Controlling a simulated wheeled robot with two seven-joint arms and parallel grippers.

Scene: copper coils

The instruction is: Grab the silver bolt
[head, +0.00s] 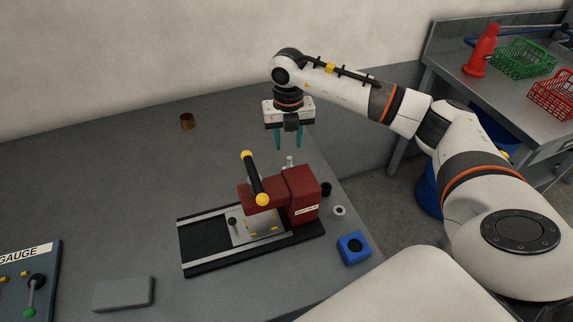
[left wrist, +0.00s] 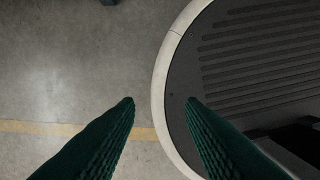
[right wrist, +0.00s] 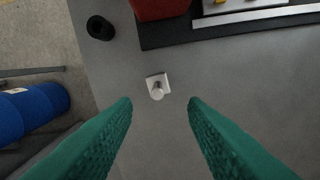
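The silver bolt (right wrist: 157,90) stands upright on the grey table in the right wrist view, with a square pale base and a round top. In the head view its top (head: 290,161) shows just behind the red machine, its lower part hidden. My right gripper (head: 289,147) points down above the bolt, open and empty. In the right wrist view its green fingers (right wrist: 160,101) are apart, with the bolt just beyond the gap between the tips. My left gripper (left wrist: 160,100) is open and empty over the floor and a round dark base.
The red machine (head: 304,194) with a yellow-knobbed handle stands close in front of the bolt. A black ring (right wrist: 100,27), a blue block (head: 353,248) and a brass coil (head: 187,121) are on the table.

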